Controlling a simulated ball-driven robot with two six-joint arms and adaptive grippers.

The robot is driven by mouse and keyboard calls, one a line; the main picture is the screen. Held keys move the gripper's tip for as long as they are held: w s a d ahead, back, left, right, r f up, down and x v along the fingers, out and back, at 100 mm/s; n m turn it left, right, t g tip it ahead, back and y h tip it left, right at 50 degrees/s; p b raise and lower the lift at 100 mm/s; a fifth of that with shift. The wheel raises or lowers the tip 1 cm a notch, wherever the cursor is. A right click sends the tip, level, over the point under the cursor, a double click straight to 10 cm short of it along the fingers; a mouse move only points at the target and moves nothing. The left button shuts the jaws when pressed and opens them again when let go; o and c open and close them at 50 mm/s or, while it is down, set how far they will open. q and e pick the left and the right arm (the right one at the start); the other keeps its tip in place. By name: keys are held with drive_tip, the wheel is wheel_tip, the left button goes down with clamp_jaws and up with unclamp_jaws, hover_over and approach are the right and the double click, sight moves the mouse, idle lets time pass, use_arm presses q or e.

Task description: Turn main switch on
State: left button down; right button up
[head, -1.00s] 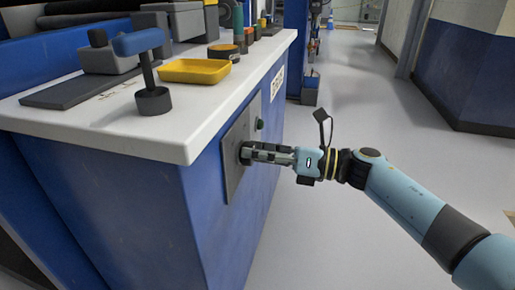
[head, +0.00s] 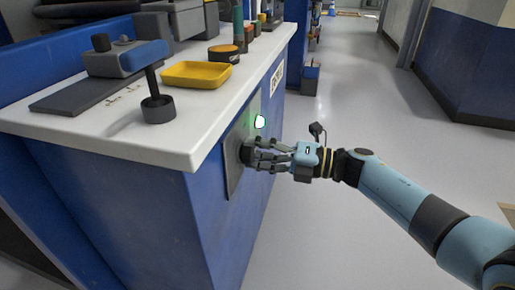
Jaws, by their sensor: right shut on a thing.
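The main switch (head: 247,152) is a dark rotary knob on a grey panel (head: 234,176) on the blue side of the bench. My right gripper (head: 257,157) reaches in from the right and is shut on the knob, its fingers hiding part of it. A lamp (head: 260,121) just above the knob glows white-green. My left gripper is not in view.
The white bench top (head: 190,140) overhangs the panel. The grey floor (head: 370,130) to the right is clear.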

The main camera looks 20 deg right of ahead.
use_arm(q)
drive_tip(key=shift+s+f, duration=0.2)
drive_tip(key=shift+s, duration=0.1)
use_arm(e)
drive_tip(key=shift+m, duration=0.3)
drive_tip(key=o, duration=1.2)
drive_tip(key=shift+c, duration=0.2)
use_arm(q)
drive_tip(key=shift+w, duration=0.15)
use_arm(e)
drive_tip(key=shift+d, duration=0.1)
drive_tip(key=v, duration=1.2)
